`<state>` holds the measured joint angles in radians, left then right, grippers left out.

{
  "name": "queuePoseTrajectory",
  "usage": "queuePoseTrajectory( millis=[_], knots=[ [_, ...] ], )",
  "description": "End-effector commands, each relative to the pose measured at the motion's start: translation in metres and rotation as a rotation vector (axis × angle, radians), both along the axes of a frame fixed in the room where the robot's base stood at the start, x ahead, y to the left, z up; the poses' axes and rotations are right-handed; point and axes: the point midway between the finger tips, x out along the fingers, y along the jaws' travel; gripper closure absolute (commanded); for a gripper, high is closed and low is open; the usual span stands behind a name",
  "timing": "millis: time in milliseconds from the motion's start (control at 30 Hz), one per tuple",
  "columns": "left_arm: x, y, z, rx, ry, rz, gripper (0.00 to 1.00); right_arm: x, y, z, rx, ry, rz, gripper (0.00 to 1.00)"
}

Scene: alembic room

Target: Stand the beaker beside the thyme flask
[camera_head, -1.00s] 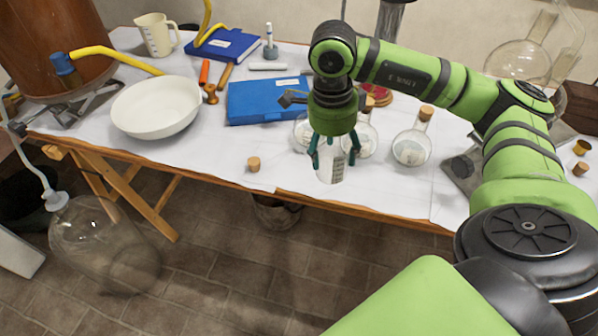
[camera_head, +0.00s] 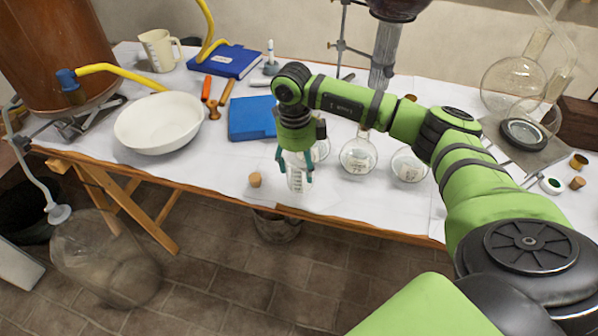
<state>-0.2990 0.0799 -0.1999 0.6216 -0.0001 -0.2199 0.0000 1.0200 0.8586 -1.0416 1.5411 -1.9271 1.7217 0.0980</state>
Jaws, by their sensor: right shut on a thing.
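My right gripper (camera_head: 295,166), pointing down, is shut on a clear glass beaker (camera_head: 298,182) with white markings. The beaker is upright near the table's front edge; I cannot tell whether its base touches the cloth. Round glass flasks with labels stand to its right: one in the middle (camera_head: 357,158), one further right (camera_head: 408,166), partly under my arm, and one (camera_head: 321,149) mostly hidden behind my gripper. The labels are too small to read, so I cannot tell which is the thyme flask. My left gripper is not in view.
A cork (camera_head: 255,180) lies just left of the beaker. A blue book (camera_head: 250,119) lies behind it, and a white bowl (camera_head: 159,146) stands further left. A metal stand rises behind my arm. Cloth (camera_head: 385,203) in front of the flasks is clear.

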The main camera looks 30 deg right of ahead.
Motion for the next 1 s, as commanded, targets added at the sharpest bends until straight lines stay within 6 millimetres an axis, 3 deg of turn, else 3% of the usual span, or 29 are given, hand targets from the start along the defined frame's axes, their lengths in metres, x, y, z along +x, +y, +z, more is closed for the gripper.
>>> queuePoseTrajectory(
  millis=[333,700,733,800,1000],
  knots=[
    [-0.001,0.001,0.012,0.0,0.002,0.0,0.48,0.002,0.001,-0.037,-0.001,0.002,0.0,0.67],
    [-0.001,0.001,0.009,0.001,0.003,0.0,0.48,0.002,0.001,-0.044,-0.001,0.0,0.001,0.67],
    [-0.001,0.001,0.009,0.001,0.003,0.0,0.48,0.002,0.001,-0.045,-0.001,0.0,0.001,0.3],
    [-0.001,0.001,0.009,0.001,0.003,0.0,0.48,0.002,0.001,-0.044,-0.001,0.0,0.001,0.09],
    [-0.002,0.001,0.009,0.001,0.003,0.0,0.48,0.002,0.001,-0.044,-0.001,0.0,0.001,0.09]
  ],
)
